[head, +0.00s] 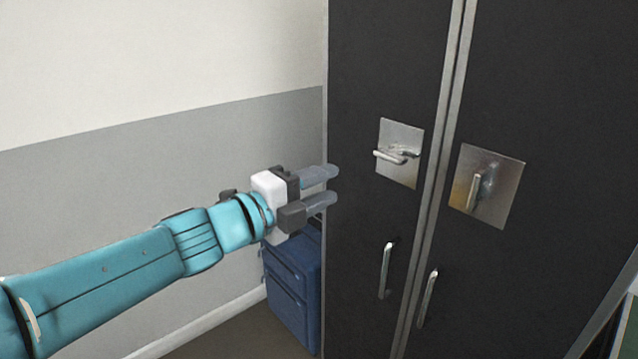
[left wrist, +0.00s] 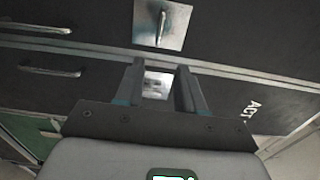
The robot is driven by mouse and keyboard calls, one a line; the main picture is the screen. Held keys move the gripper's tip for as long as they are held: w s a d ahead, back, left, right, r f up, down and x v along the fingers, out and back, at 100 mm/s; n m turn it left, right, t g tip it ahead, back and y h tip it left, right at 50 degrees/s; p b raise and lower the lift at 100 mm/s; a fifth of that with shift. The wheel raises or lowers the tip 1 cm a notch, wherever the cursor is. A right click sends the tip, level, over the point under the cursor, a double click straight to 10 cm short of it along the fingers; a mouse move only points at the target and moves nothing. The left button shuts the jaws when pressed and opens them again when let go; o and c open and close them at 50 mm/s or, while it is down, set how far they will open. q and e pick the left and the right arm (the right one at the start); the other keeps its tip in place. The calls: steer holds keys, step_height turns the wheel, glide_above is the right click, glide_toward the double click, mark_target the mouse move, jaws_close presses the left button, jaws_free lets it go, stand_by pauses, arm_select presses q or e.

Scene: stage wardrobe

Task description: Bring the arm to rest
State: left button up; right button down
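My left arm reaches in from the left in the head view. Its gripper (head: 328,185) is open and empty, with a clear gap between its two fingers, in front of the left edge of a dark wardrobe (head: 385,60). In the left wrist view the fingers (left wrist: 159,88) also stand apart, and one metal plate shows through the gap. The left door's metal plate has a lever handle (head: 398,155) turned roughly sideways. The right door's plate has a lever handle (head: 474,192) pointing down. The gripper is apart from both levers. My right gripper is out of view.
Bar handles sit lower on the left door (head: 386,270) and right door (head: 428,299). A blue case (head: 291,285) stands on the floor left of the wardrobe, partly behind my gripper. The two-tone wall (head: 150,90) is bare, and space in front of it is free.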

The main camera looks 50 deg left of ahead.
arm_select(q)
steer(key=shift+s, duration=0.2)
stand_by(0.4)
steer(key=w+d+f+n+g+h, duration=0.25)
steer(key=d+f, duration=0.25)
steer(key=f, duration=0.6)
steer(key=w+d+f+n+g+h, duration=0.1)
steer(key=w+d+f+g, duration=0.3)
steer(key=f, duration=0.6)
steer(key=w+d+f+n+g+h, duration=0.1)
steer(key=w+d+f+h, duration=0.15)
steer(key=d+f, duration=0.65)
steer(key=s+d+f+n+g+y, duration=0.1)
steer(key=s+d+f+n+g, duration=0.1)
steer(key=f, duration=0.5)
steer(key=s+d+f+n+g, duration=0.1)
steer(key=s+f+n, duration=0.1)
steer(key=f, duration=0.5)
steer(key=s+d+f+n+g+y, duration=0.1)
steer(key=s+d+f+n+g, duration=0.1)
steer(key=s+f+n+g, duration=0.5)
steer(key=s+d+f+n+y, duration=0.1)
steer(key=s+f+n, duration=0.5)
steer(key=s, duration=0.5)
step_height(320, 180, up, 15)
steer(key=p, duration=1.5)
steer(key=shift+w+r, duration=0.2)
steer(key=shift+w, duration=0.05)
